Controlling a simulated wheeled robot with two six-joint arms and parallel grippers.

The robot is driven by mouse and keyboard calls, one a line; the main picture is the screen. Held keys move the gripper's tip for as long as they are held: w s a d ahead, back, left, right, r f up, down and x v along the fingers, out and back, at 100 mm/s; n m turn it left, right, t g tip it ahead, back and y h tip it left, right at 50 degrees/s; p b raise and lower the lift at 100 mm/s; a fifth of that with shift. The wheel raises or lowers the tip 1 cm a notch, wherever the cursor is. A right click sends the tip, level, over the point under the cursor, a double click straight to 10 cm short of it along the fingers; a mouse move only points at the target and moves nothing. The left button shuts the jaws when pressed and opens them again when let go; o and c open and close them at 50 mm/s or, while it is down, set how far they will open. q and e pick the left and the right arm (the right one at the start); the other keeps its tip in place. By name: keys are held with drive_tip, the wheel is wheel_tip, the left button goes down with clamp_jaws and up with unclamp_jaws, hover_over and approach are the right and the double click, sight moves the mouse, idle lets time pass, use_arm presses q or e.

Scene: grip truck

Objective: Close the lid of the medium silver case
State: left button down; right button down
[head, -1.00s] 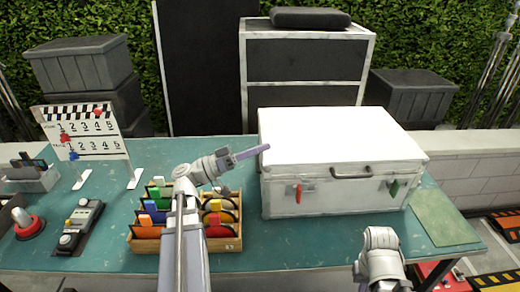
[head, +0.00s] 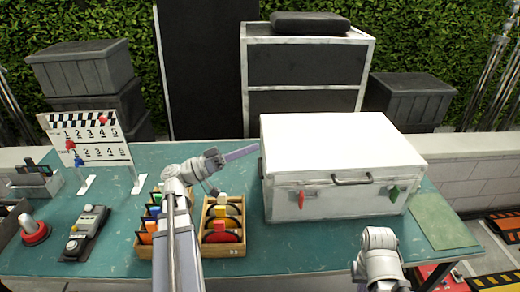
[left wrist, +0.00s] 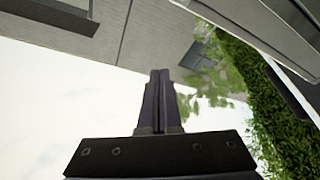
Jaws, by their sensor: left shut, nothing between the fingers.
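The silver case (head: 345,140) stands on the right half of the teal table. Its pale lid looks down and level over the body, with the handle (head: 352,179) on its front. A red latch (head: 301,198) and a green latch (head: 393,193) show on the front; whether they are fastened is unclear. My left gripper (head: 257,147) is shut and empty, pointing right, near the lid's left edge; whether it touches is unclear. Its fingers are together in the left wrist view (left wrist: 160,82). Part of my right arm shows in front of the case, but its gripper cannot be made out.
A wooden tray (head: 224,251) of coloured cards lies left of the case, partly behind my left arm. A clapperboard (head: 90,140), a black control box (head: 85,232) and a red button (head: 34,232) are farther left. A green mat (head: 443,222) lies right of the case.

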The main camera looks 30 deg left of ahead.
use_arm(q)
drive_tip(key=v, duration=0.2)
drive_tip(key=b+v, duration=0.1)
drive_tip(key=v, duration=0.2)
drive_tip(key=shift+w+a+f, duration=0.1)
drive_tip(key=shift+a+f, duration=0.05)
drive_tip(key=shift+a, duration=0.35)
